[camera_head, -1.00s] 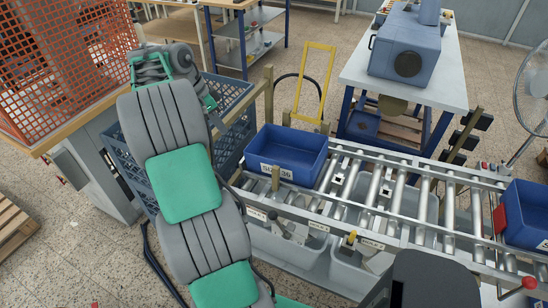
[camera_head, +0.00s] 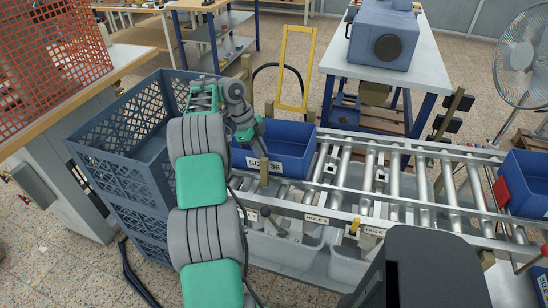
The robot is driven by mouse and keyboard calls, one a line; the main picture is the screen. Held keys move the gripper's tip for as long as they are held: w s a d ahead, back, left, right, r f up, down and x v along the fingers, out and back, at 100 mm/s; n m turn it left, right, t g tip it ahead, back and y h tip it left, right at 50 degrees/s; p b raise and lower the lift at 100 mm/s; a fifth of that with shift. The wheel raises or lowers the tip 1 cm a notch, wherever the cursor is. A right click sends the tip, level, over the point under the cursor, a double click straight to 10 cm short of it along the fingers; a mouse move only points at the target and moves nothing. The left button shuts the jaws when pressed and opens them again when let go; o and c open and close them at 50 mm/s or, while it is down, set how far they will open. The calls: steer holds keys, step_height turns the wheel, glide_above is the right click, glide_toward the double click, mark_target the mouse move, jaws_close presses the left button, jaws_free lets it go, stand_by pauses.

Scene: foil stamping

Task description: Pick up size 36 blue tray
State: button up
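The blue tray labelled SIZE 36 (camera_head: 292,158) sits upright at the left end of the roller conveyor (camera_head: 420,165).
A blue-grey plastic crate (camera_head: 118,160) stands left of the arm. Another blue tray (camera_head: 528,185) is at the conveyor's right end.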

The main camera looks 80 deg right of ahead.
steer(key=b+x, duration=0.2)
steer(key=x, duration=0.2)
steer(key=shift+s, duration=0.1)
steer(key=shift+c, duration=0.4)
jaws_close()
steer(key=shift+r, duration=0.1)
stand_by(0.8)
